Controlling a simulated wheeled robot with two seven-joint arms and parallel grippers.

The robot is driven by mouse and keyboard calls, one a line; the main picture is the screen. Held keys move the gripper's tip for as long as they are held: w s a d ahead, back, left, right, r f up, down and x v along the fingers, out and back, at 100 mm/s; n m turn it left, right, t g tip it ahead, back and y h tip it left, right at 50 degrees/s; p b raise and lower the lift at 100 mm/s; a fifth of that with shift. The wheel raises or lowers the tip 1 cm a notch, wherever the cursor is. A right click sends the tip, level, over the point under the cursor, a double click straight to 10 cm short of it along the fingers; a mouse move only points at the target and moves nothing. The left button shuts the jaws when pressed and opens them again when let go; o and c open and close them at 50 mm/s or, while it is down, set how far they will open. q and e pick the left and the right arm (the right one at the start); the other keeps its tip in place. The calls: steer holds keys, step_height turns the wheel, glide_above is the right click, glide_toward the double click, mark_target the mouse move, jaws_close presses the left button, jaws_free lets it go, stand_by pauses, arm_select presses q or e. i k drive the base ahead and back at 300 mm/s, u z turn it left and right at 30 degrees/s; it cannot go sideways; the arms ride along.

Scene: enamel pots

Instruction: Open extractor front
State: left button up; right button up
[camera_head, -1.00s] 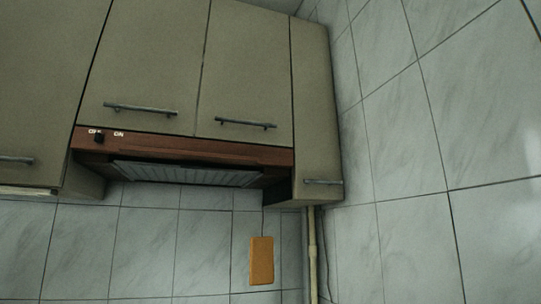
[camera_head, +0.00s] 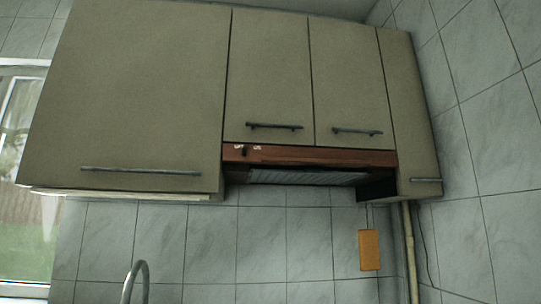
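The extractor's reddish-brown front (camera_head: 310,156) runs under two beige cabinet doors in the head view. A small dark switch (camera_head: 245,151) with white lettering sits at its left end. The grey ribbed underside (camera_head: 300,177) of the extractor shows below the front. The front looks flush with the cabinet, though its exact position is hard to tell. Neither of my grippers is in view.
Cabinet doors with bar handles (camera_head: 274,126) (camera_head: 357,131) are above the extractor. A wide cabinet (camera_head: 130,95) stands left, a narrow one (camera_head: 408,110) right. An orange board (camera_head: 369,250) hangs on the tiles near a pipe (camera_head: 410,250). A tap (camera_head: 137,278) rises at lower left.

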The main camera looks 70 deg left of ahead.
mark_target(259, 154)
steer(key=k, duration=0.35)
steer(key=u, duration=0.9)
